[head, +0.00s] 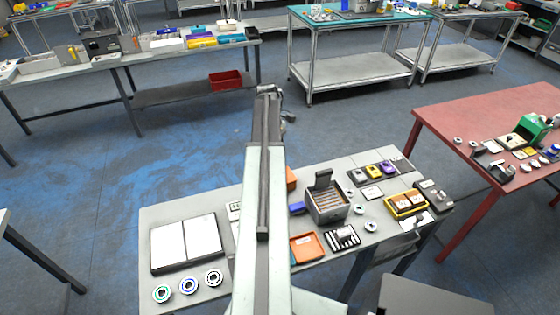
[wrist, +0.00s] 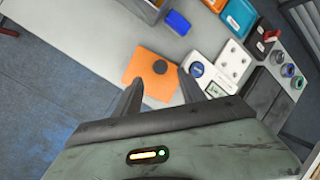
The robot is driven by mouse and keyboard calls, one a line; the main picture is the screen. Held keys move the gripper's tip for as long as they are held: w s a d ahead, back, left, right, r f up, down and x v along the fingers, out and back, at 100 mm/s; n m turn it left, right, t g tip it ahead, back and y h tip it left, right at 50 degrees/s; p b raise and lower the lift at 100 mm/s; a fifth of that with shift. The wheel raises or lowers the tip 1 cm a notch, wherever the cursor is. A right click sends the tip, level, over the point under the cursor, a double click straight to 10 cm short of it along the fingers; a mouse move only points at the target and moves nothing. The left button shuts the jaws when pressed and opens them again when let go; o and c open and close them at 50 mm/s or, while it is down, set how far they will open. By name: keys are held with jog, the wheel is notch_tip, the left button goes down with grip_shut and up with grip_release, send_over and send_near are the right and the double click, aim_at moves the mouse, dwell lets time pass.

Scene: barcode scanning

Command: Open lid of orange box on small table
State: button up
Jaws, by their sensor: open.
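The orange box (wrist: 140,72) shows in the wrist view as an orange square with a round dark knob (wrist: 160,67) on top, on the small grey table (wrist: 105,32). In the head view only an orange edge (head: 291,179) shows beside my arm, probably the same box; the rest is hidden. My gripper (wrist: 158,78) is open and empty. Its two fingers appear on either side of the box's near part, with the knob between and beyond their tips. I cannot tell how high the fingers are above it. The lid looks closed.
In the wrist view a white device (wrist: 215,75) with a round blue-rimmed part lies close right of the box, and a blue block (wrist: 177,22) lies beyond. In the head view an orange tray (head: 306,247) and a slotted container (head: 326,204) stand right of my arm.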

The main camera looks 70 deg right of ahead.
jog(key=p+v, duration=0.2)
jog(key=v, duration=0.1)
jog(key=shift+w+r, duration=0.1)
jog(key=shift+r, duration=0.15)
